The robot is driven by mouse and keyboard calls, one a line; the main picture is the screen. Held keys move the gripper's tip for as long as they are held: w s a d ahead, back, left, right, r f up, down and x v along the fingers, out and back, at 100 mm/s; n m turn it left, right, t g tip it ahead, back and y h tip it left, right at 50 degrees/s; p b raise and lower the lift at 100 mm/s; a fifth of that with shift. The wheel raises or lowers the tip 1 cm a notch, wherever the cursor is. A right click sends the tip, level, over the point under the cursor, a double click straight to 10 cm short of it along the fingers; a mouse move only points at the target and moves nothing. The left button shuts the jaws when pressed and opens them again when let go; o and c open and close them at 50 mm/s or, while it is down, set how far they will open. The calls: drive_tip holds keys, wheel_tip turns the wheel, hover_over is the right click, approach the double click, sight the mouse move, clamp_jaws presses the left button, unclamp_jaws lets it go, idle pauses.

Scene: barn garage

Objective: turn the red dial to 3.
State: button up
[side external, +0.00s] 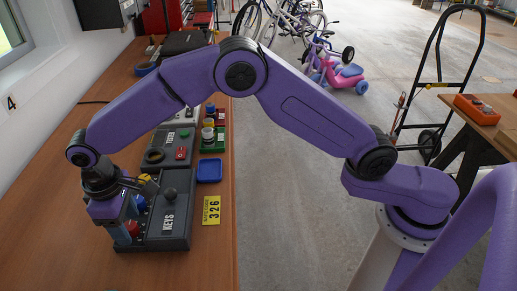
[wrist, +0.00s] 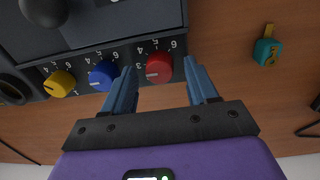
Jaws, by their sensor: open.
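The red dial (wrist: 159,67) is on the front panel of a dark box marked KEYS (side external: 180,236). Its white mark points left in the wrist view, below the printed 3. A blue dial (wrist: 103,75) and a yellow dial (wrist: 60,83) sit to its left on the same panel. My gripper (wrist: 159,75) is open, one finger on each side of the red dial in the picture, the left finger between red and blue. I cannot tell whether either finger touches the dial. In the side view the red dial (side external: 132,228) is partly hidden by my gripper (side external: 127,233).
A yellow card reading 326 (side external: 211,210) and a blue tray (side external: 209,170) lie right of the box. Another grey box (side external: 170,148) stands behind it.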

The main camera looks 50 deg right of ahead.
drive_tip(key=m, duration=0.6)
drive_tip(key=shift+d+m, duration=0.1)
drive_tip(key=shift+m, duration=0.2)
wheel_tip(320, 180, up, 17)
drive_tip(key=s+d+f+n, duration=0.2)
drive_tip(key=s+d+n, duration=0.5)
drive_tip(key=s+d, duration=1)
drive_tip(key=shift+s+d+f, duration=0.15)
drive_tip(key=shift+d+f, duration=0.2)
drive_tip(key=shift+d, duration=1.8)
drive_tip(key=shift+s+d, duration=0.1)
drive_tip(key=s+d+f+n, duration=0.1)
drive_tip(key=s+d+f, duration=0.1)
drive_tip(key=s+d, duration=0.3)
drive_tip(key=s+d+f+n, duration=0.2)
drive_tip(key=s+d+f, duration=0.1)
drive_tip(key=s+d, duration=0.3)
drive_tip(key=shift+d+f+y, duration=0.3)
drive_tip(key=shift+d+f, duration=0.05)
drive_tip(key=shift+d, duration=0.75)
